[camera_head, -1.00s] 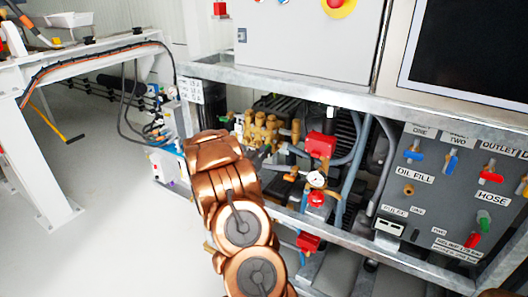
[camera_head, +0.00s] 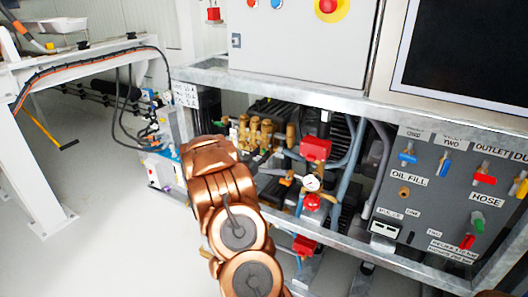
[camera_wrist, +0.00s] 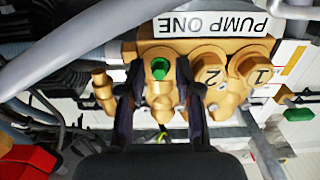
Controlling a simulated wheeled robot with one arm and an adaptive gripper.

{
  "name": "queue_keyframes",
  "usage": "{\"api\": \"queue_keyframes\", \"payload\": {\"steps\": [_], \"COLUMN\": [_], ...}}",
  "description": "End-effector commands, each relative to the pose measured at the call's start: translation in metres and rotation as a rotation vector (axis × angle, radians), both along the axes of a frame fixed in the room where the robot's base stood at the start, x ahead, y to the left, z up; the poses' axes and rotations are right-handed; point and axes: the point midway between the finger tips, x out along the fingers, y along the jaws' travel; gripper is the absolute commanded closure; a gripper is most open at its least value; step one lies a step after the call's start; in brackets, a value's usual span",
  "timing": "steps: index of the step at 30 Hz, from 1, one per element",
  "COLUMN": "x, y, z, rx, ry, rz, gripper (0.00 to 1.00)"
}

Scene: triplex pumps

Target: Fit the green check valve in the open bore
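In the wrist view, the green check valve (camera_wrist: 159,68) shows at the mouth of a brass bore on the pump's brass manifold (camera_wrist: 220,50), left of the caps marked 2 and 1. How deep it sits I cannot tell. My gripper (camera_wrist: 159,72) has its two dark fingers apart, one on each side of the valve and its brass housing. Gaps show between the fingers and the green part. In the head view, the brass manifold (camera_head: 262,132) is partly behind my copper-coloured arm, and the gripper is mostly hidden there.
A white PUMP ONE label (camera_wrist: 212,23) and a thick grey hose (camera_wrist: 90,45) lie close to the fingers. Another green part (camera_wrist: 299,114) is at the right. In the head view, red fittings (camera_head: 315,149), a gauge (camera_head: 311,183) and the metal frame (camera_head: 300,96) surround the pump.

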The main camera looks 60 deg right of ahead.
Motion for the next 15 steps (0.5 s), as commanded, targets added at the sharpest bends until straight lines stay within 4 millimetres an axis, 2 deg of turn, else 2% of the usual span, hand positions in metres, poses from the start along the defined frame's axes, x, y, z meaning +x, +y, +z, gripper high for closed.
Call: {"api": "queue_keyframes", "payload": {"steps": [11,15], "x": [0.0008,0.0008], "y": [0.0012,0.0097], "z": [0.001,0.0015], "rx": [-0.001,-0.002], "ry": [0.0,0.0], "rz": [0.001,0.002], "gripper": [0.57,0.57]}}
